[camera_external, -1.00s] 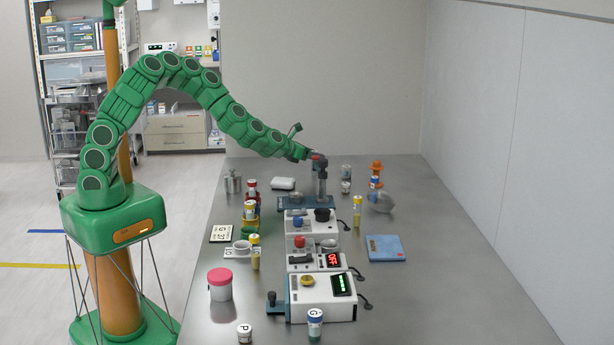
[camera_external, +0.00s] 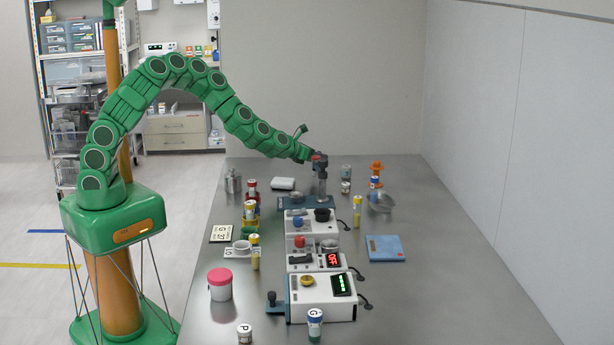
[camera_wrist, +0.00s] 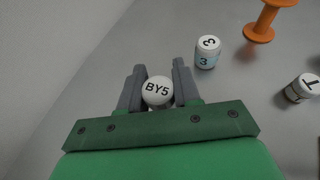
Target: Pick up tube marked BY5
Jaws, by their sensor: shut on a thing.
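The tube marked BY5 (camera_wrist: 158,92) shows its round white top in the wrist view, with the black letters facing the camera. My gripper (camera_wrist: 157,82) has a grey finger on each side of it and is shut on it. The lower part of the tube is hidden below its top. In the external view my gripper (camera_external: 316,157) is at the far part of the table, by the upright column (camera_external: 321,180) of a blue-based stand. The BY5 tube cannot be made out there.
In the wrist view a tube marked 3 (camera_wrist: 207,54) stands just right of my gripper. An orange spool-shaped holder (camera_wrist: 259,32) and another marked tube (camera_wrist: 302,88) are farther right.

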